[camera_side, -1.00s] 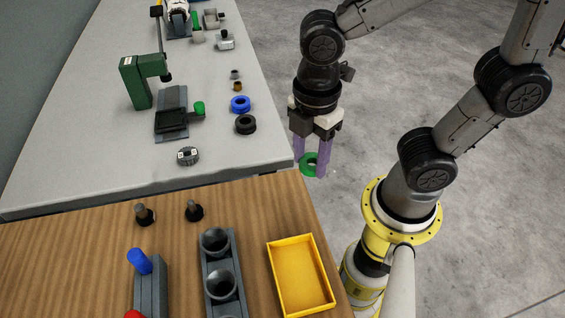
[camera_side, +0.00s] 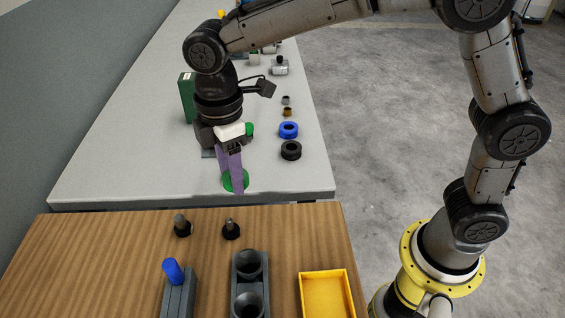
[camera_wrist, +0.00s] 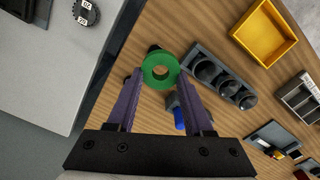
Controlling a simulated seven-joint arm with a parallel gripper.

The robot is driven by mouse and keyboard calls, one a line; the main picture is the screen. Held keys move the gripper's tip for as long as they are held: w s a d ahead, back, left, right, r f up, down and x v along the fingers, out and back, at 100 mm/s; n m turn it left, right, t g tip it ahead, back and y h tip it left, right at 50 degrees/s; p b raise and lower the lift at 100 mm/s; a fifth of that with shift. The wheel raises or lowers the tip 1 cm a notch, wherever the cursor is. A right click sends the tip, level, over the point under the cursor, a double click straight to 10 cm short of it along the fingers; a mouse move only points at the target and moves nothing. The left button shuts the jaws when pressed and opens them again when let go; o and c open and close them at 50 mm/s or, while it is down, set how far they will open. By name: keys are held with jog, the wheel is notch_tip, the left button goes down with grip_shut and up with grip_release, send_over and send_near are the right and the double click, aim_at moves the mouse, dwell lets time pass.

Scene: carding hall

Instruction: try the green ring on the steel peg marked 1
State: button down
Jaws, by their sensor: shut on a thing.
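My gripper (camera_side: 234,184) is shut on the green ring (camera_side: 236,179). The ring also shows between the purple fingertips in the wrist view (camera_wrist: 160,71), hole facing the camera. In the side view the ring appears near the grey table's front edge, above and behind the pegs in the picture. Two short pegs with round black bases stand on the wooden table: a left peg (camera_side: 181,226) and a right peg (camera_side: 231,230). The ring is apart from both. No number is readable on either, so I cannot tell which is marked 1.
Blue (camera_side: 288,130) and black (camera_side: 291,150) rings lie on the grey table (camera_side: 110,165). On the wooden table (camera_side: 80,260) are a block with round cups (camera_side: 249,283), a blue-topped holder (camera_side: 173,271) and a yellow tray (camera_side: 327,296). Wood around the pegs is clear.

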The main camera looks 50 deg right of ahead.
jog(key=shift+w+a+f, duration=0.25)
jog(key=shift+a+f, duration=0.1)
jog(key=shift+f, duration=1.25)
jog(key=shift+w+a+f, duration=0.25)
jog(key=shift+a+f, duration=0.15)
jog(key=shift+f, duration=1.25)
jog(key=shift+w+a+f, duration=0.25)
jog(key=shift+a+f, duration=0.1)
jog(key=shift+f, duration=1.25)
jog(key=shift+f, duration=1.45)
jog(key=shift+r, duration=0.2)
jog(key=shift+r, duration=2.75)
